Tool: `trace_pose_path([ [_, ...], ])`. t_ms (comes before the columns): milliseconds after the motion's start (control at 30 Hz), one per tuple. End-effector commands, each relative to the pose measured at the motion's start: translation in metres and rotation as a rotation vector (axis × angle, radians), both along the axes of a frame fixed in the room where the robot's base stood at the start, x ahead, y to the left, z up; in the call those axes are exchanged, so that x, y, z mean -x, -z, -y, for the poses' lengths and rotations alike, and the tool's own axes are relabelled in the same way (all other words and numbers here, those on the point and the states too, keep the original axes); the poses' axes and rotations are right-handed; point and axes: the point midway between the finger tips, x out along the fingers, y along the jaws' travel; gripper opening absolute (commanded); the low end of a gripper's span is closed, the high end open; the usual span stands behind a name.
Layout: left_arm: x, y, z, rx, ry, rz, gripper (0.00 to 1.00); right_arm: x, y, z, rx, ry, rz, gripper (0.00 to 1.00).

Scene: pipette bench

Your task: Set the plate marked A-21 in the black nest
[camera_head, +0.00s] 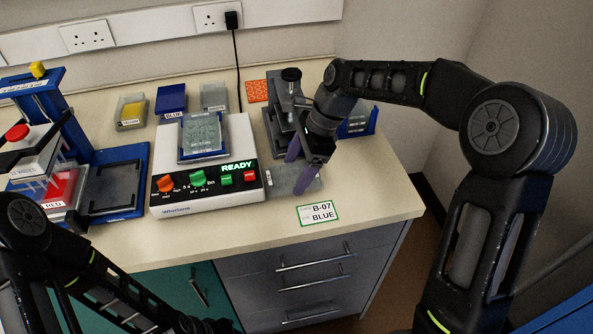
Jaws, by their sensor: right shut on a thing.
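My right gripper (299,172), with purple fingers, points down at the right of the white instrument. It is shut on a grey, see-through plate (281,178) that sits low at the bench top, partly hidden by the fingers. A small label shows on the plate's left edge, too small to read. Another clear plate (203,132) sits on top of the white instrument; I cannot read a mark A-21 on either. The black nest (113,187) lies empty on the blue base at the left. My left arm crosses the lower left corner; its gripper is out of view.
The white instrument (163,202) shows READY, between the nest and my right gripper. A dark stand (277,130) is close behind that gripper. A B-07 BLUE card (318,213) lies near the front edge. Boxes line the back; a blue press (35,100) stands left.

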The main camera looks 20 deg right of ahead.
Motion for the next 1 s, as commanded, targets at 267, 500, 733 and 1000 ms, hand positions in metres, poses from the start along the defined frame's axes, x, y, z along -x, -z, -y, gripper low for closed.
trace_pose_path([
  [267, 0.0, -0.001, 0.0, -0.001, -0.001, -0.001, 0.36, 0.0, 0.013, 0.0, 0.0, 0.0, 0.002, 0.31],
  [500, 0.0, 0.0, 0.0, 0.0, 0.0, 0.0, 0.36, 0.0, 0.016, 0.0, 0.0, -0.001, 0.001, 0.78],
  [733, 0.0, 0.0, 0.0, 0.0, 0.0, 0.0, 0.36, 0.0, 0.016, 0.0, 0.0, -0.001, 0.001, 0.87],
  [1000, 0.0, -0.001, 0.0, -0.001, 0.0, 0.0, 0.36, -0.001, 0.009, 0.001, 0.0, 0.0, 0.003, 0.87],
])
